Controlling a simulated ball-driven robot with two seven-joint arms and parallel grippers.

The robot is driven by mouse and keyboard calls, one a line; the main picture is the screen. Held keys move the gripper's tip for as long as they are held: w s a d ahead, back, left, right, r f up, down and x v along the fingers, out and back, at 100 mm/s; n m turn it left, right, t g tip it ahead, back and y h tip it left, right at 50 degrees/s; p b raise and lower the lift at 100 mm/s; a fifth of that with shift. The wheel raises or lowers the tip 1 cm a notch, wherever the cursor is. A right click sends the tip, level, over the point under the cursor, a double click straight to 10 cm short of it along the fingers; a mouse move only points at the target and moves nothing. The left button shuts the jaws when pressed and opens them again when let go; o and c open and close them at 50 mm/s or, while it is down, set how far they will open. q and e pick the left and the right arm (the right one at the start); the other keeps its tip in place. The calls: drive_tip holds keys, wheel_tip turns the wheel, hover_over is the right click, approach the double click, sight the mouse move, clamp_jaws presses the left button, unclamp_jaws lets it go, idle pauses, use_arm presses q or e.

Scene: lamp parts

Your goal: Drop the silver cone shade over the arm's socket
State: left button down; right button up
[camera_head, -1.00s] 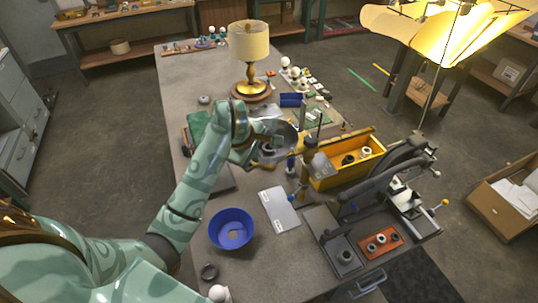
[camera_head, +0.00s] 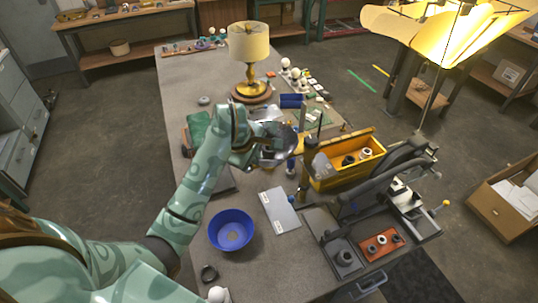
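My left gripper (camera_head: 256,157) reaches over the middle of the table from the left. It appears shut on the rim of the silver cone shade (camera_head: 285,141), a dark, shiny metal piece held above the table. The fingers and part of the shade hide each other, so the exact grip is hard to see. Just right of the shade, a thin upright post stands beside a small grey conical piece (camera_head: 321,165) at the toolbox's left end. I cannot tell clearly which small part there is the arm's socket. My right gripper is not in view.
A yellow toolbox (camera_head: 345,183) holds dark and white rings. A lit-looking table lamp (camera_head: 249,45) stands behind. A blue bowl (camera_head: 231,216), a pale plate (camera_head: 279,213) and a red-brown tray (camera_head: 381,246) lie nearer. A dark grey jointed fixture (camera_head: 390,172) stands at right.

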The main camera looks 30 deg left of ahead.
use_arm(q)
drive_tip(key=shift+f, duration=0.4)
idle(1.1)
drive_tip(key=c, duration=1.6)
unclamp_jaws()
drive_tip(key=p+v, duration=0.2)
drive_tip(key=v, duration=1.4)
drive_tip(key=shift+r, duration=0.15)
